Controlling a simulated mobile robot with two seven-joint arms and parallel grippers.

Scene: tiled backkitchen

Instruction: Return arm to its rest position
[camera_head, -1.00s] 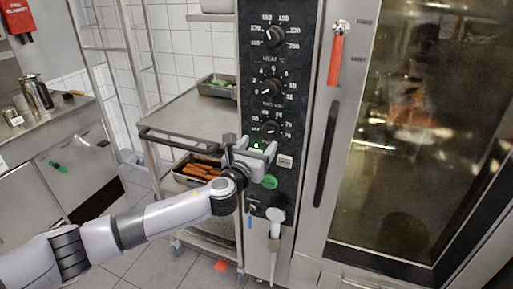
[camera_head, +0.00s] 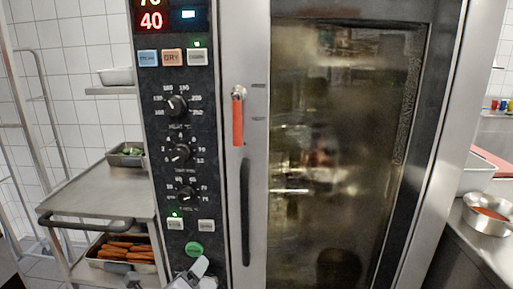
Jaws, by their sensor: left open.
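My left gripper (camera_head: 192,271) shows only in part at the bottom edge of the head view. It is open, just below the round green button (camera_head: 194,249) on the oven's control panel. I see nothing between its fingers, and I cannot tell whether it touches the panel. Most of the left arm is out of the picture. My right gripper is not in view.
The oven (camera_head: 345,150) with its glass door and red-handled latch (camera_head: 238,118) fills the middle. A steel trolley (camera_head: 95,195) stands at the left, with a tray of carrots (camera_head: 125,250) on its lower shelf. A counter with a steel bowl (camera_head: 487,214) is at the right.

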